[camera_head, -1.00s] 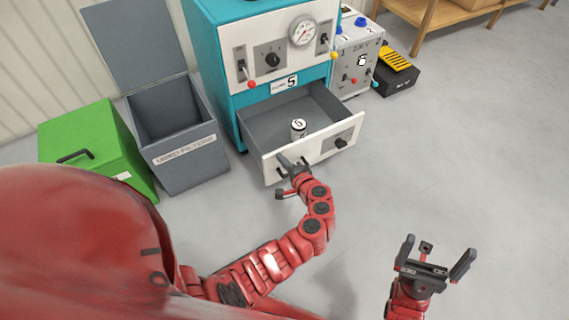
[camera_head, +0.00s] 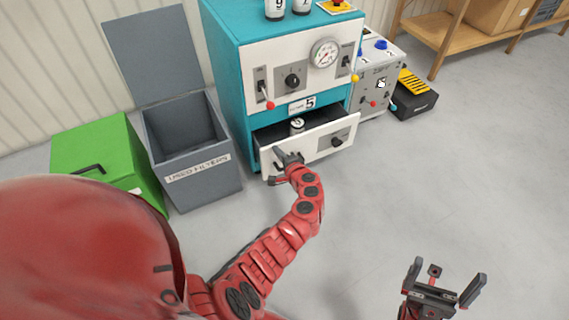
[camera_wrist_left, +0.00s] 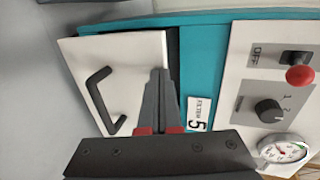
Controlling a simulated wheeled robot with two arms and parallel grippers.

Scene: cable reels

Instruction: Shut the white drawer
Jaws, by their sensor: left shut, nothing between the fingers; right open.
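The white drawer (camera_head: 316,146) is at the bottom of the teal cabinet (camera_head: 222,82) and stands partly open in the head view. A small white canister marked 5 (camera_head: 297,126) is inside it, near the back. My left gripper (camera_head: 284,156) is shut and empty, at the left part of the drawer front. In the left wrist view its fingers (camera_wrist_left: 160,100) lie over the drawer front (camera_wrist_left: 120,62), beside the black handle (camera_wrist_left: 97,98); whether they touch it I cannot tell. My right gripper (camera_head: 444,280) is open and empty, above the floor at lower right.
A grey used-filters bin (camera_head: 203,170) with a raised lid and a green box (camera_head: 120,160) stand left of the cabinet. A grey control box (camera_head: 372,92) and a black-yellow case (camera_head: 413,101) stand right. The floor in front is clear.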

